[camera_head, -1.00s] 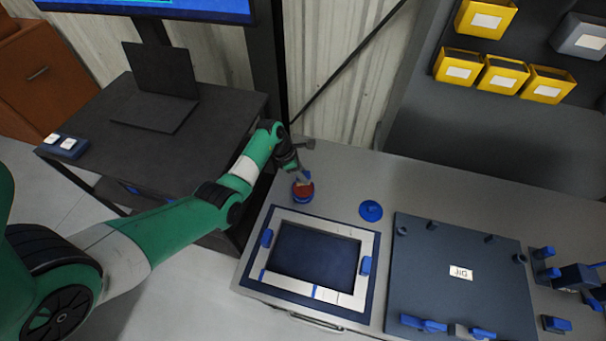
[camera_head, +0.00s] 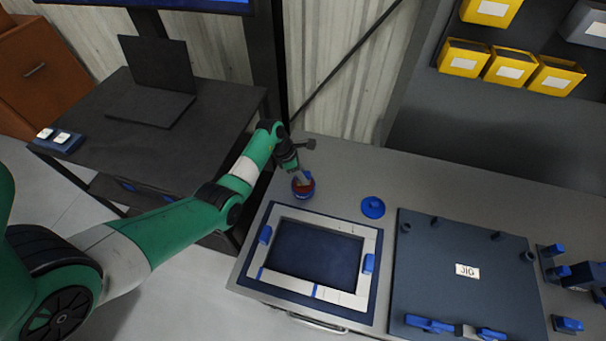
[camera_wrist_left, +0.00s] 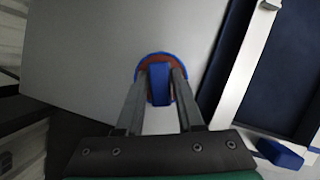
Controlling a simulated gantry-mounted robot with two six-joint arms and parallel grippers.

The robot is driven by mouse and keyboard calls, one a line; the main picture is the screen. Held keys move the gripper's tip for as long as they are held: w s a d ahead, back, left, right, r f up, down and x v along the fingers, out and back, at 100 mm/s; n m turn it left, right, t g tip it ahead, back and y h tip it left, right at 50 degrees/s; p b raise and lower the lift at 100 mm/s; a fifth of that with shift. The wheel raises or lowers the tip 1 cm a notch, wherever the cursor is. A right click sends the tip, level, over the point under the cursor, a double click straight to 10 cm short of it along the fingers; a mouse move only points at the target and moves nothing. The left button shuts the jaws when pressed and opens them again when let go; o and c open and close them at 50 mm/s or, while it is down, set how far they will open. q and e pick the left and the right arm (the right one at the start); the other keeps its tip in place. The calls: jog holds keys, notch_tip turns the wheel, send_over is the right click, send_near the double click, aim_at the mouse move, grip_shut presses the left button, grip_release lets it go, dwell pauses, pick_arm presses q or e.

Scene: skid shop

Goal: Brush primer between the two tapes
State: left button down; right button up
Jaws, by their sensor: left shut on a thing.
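My left gripper (camera_head: 300,177) is shut on a brush, whose blue handle (camera_wrist_left: 160,84) shows between the fingers in the left wrist view. The brush points down at a small round blue pot (camera_head: 303,192) with red-brown primer in it. The pot's blue rim (camera_wrist_left: 153,54) also shows in the wrist view. The bristles are hidden. A light metal frame (camera_head: 338,297) with a dark blue centre lies right of the pot. Two narrow blue tapes cross its near side, a left tape (camera_head: 261,274) and a right tape (camera_head: 315,291). My right gripper is out of view.
Blue clamps (camera_head: 265,235) (camera_head: 369,263) sit on the frame's left and right sides. A round blue lid (camera_head: 372,207) lies on the bench behind it. A dark jig plate (camera_head: 455,245) with raised pegs is to the right. Yellow bins (camera_head: 508,67) are at the back.

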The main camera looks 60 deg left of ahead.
aim_at(309, 173)
pick_arm(q)
jog(key=shift+f+b, duration=0.3)
jog(key=shift+f, duration=0.2)
dwell(0.3)
jog(key=shift+f, duration=0.1)
dwell(1.3)
notch_tip(309, 173, up, 7)
jog(key=p, duration=0.8)
